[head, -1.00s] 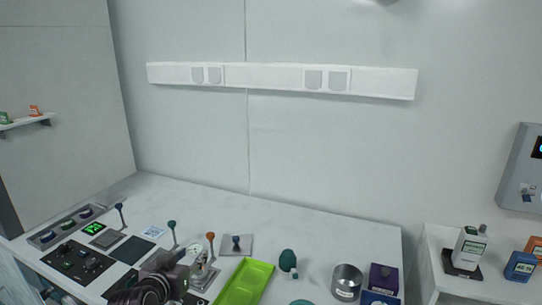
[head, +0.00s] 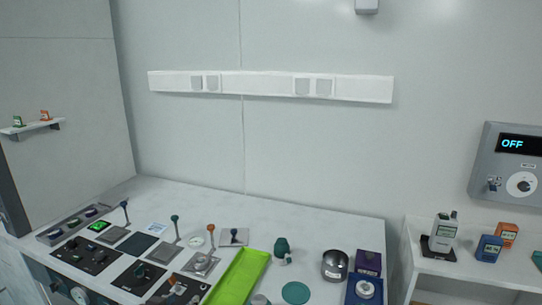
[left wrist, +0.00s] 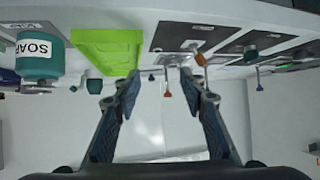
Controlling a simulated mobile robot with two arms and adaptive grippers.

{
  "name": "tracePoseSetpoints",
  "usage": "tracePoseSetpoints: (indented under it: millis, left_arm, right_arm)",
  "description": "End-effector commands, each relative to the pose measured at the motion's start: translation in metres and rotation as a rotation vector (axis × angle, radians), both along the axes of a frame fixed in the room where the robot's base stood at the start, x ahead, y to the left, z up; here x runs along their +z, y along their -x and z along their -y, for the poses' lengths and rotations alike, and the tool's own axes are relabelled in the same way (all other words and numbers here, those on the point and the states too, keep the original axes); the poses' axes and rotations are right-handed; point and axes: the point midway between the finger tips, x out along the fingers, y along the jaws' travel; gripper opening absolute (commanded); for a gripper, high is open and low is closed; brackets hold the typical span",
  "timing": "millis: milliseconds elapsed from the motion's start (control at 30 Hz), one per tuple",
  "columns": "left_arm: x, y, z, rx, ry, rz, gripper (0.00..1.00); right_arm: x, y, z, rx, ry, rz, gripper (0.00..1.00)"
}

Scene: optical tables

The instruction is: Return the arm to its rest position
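My left gripper (left wrist: 160,92) shows in the left wrist view. Its two dark fingers are spread apart, with nothing between them. Beyond the fingertips are the table edge, a bright green tray (left wrist: 107,48) and dark panels with levers, all upside down in that view. In the head view the green tray (head: 237,277) lies at the bottom centre. I cannot make out the left gripper clearly at the bottom of the head view. My right gripper is in neither view.
The white table (head: 330,232) carries several levers and panels at left, a metal pot (head: 335,265) and coloured boxes at right. A side shelf (head: 465,267) holds small devices. A wall unit (head: 510,165) reads OFF. The table's back strip is clear.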

Motion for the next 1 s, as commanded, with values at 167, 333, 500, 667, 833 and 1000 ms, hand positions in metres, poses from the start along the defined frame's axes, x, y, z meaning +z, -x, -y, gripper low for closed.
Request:
tracePoseSetpoints:
  millis: [167, 333, 500, 667, 833, 1000]
  left_arm:
    - [-0.039, 0.053, 0.005, -0.012, -0.026, -0.122, 0.38]
    - [-0.079, 0.126, 0.011, -0.026, -0.055, -0.281, 0.38]
    - [-0.107, 0.206, 0.017, -0.035, -0.080, -0.445, 0.38]
    - [-0.119, 0.265, 0.021, -0.037, -0.094, -0.561, 0.38]
    - [-0.124, 0.318, 0.024, -0.040, -0.105, -0.666, 0.38]
    - [-0.144, 0.335, 0.025, -0.039, -0.110, -0.718, 0.38]
  right_arm:
    - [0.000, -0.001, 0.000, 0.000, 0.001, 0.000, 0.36]
    - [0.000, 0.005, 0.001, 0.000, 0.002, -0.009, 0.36]
    - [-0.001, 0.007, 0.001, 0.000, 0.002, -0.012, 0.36]
    - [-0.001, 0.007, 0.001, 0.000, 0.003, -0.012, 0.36]
    - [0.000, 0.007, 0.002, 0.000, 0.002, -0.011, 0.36]
    - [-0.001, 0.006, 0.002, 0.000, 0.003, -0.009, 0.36]
